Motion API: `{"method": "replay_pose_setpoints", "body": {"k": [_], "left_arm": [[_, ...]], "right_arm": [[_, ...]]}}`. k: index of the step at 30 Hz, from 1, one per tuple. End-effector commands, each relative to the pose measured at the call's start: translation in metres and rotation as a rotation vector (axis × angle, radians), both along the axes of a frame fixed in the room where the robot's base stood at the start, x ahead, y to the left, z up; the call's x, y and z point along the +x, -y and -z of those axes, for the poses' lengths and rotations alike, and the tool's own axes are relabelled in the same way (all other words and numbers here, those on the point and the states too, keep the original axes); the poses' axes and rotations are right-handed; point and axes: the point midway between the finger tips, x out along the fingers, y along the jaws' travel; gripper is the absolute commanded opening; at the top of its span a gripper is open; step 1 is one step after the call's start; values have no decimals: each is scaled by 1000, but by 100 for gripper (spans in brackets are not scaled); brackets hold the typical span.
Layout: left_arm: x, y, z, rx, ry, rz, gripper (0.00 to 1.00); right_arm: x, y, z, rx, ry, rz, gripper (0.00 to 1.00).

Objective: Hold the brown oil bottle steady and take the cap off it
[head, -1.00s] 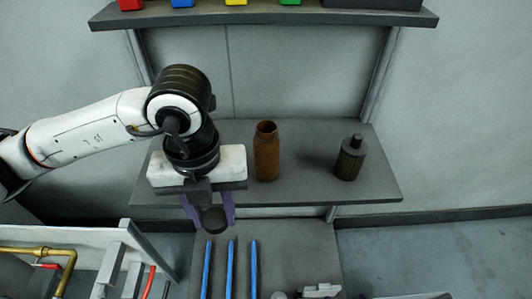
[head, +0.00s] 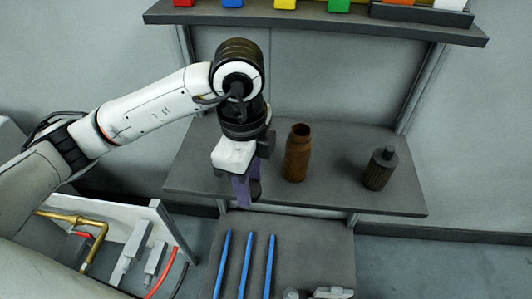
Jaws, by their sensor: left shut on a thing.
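The brown bottle (head: 298,160) stands upright on the grey shelf, and its mouth is open with no cap on it. My left gripper (head: 248,191) is to the left of the bottle and apart from it, pointing down at the shelf's front edge. Its purple fingers are shut on a dark round cap (head: 255,190), which is partly hidden by the near finger. My right gripper is not in view, and nothing holds the bottle.
A dark ribbed bottle (head: 380,168) with a narrow top stands to the right on the grey shelf (head: 340,190). Coloured bins (head: 285,4) sit on the upper shelf. Below are several blue rods (head: 246,265) on a grey surface and a box with a brass pipe (head: 97,232).

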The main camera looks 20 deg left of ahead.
Motion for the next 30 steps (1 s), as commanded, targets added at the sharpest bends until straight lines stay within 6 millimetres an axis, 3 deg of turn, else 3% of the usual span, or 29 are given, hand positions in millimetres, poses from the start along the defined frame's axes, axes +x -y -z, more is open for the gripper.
{"method": "replay_pose_setpoints", "body": {"k": [9,15,26,30], "left_arm": [[85,-17,-1,0,1,-1,8],[125,-25,-1,1,0,1,8],[125,-26,33,1,-3,3,8],[124,-25,56,2,-4,4,8]], "right_arm": [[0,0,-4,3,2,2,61],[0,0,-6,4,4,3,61],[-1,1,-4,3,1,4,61],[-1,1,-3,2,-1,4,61]]}}
